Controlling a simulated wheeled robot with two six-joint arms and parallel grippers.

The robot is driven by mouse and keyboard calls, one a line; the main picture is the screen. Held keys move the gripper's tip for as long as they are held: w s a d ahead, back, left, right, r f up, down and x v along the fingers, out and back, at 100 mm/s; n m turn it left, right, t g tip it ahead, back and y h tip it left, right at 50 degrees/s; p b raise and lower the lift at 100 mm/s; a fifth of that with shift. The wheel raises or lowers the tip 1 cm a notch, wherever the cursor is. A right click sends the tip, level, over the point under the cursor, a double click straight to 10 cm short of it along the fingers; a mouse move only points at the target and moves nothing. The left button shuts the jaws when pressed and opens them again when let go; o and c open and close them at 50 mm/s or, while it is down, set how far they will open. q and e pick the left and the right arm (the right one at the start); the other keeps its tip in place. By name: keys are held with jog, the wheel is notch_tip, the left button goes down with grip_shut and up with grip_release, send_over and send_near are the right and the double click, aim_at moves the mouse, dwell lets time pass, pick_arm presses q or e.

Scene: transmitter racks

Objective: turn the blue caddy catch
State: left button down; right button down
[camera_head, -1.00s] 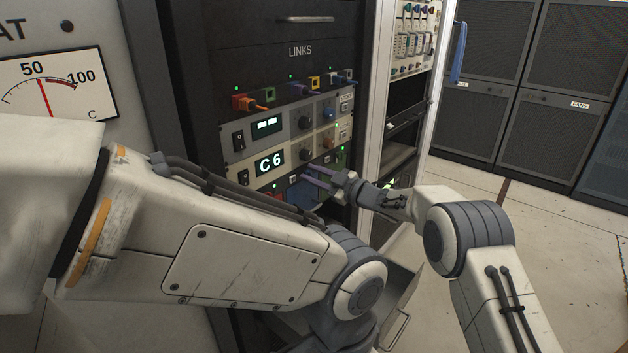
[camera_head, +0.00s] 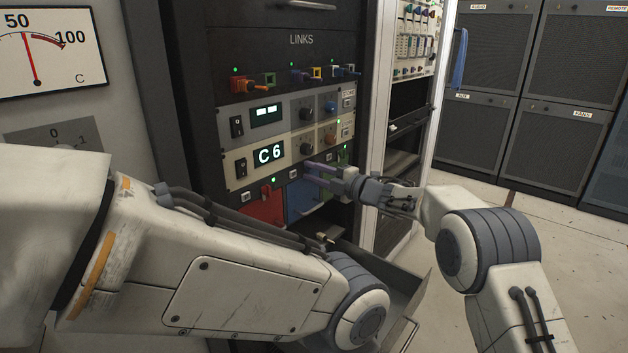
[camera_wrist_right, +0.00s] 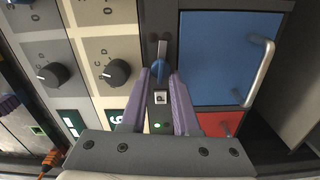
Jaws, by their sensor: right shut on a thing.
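In the head view my right gripper (camera_head: 310,172) reaches the panel from the right. My left gripper is hidden.
A red caddy (camera_head: 265,210) stands left of the blue one, a green part (camera_head: 341,182) right. Above are panels with knobs, a C6 display (camera_head: 269,154) and plugged links. An open drawer (camera_head: 405,325) lies below. My left forearm crosses in front of the rack.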

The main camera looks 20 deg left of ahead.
jog(key=shift+f+n+b, duration=0.2)
jog(key=shift+n+b, duration=0.25)
jog(key=shift+n, duration=0.25)
jog(key=c, duration=0.7)
grip_release()
jog(key=shift+r, duration=0.1)
jog(key=p+v, duration=0.1)
jog(key=v, duration=0.9)
jog(key=shift+s+d, duration=0.1)
jog(key=shift+d, duration=0.15)
jog(key=shift+r, duration=0.1)
